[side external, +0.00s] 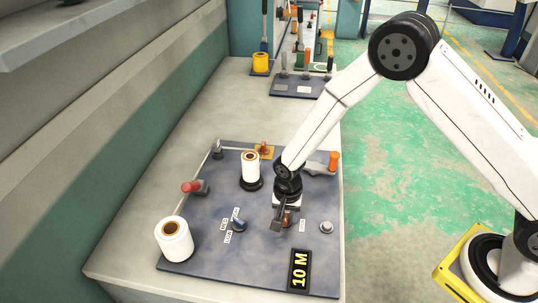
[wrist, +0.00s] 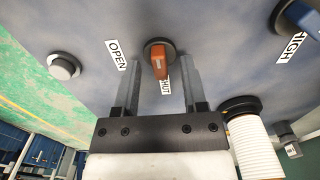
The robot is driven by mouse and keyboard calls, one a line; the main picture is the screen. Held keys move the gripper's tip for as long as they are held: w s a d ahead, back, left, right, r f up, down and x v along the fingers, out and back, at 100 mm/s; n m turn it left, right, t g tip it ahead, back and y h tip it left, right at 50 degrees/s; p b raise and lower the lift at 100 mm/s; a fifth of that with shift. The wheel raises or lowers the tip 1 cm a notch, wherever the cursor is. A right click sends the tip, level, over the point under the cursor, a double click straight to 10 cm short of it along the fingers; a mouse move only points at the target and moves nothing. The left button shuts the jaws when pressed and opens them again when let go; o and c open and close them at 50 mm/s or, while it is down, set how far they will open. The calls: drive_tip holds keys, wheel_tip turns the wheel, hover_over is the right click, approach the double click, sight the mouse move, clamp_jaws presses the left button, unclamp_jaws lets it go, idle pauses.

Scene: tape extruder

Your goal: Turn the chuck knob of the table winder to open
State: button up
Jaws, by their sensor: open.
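The chuck knob (wrist: 159,62) is an orange lever on a dark round base. In the wrist view its lever points down to the SHUT label (wrist: 167,88), which it partly covers. The OPEN label (wrist: 117,54) lies to its left. My gripper (wrist: 160,72) is open, with one finger on each side of the knob. Gaps show between the fingers and the lever, so it is not gripped. In the side view my gripper (side external: 282,219) reaches down over the panel (side external: 205,258), and the orange knob (side external: 288,220) is partly hidden behind it.
A white push button (wrist: 64,66) sits left of OPEN. A blue knob (wrist: 300,17) with a HIGH label is at upper right. White rolls (side external: 174,240) and (side external: 250,168), a red-ended post (side external: 190,186), an orange handle (side external: 334,160) and a 10 M display (side external: 299,271) stand around.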

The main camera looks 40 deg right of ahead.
drive_tip(key=shift+f, duration=0.25)
clamp_jaws()
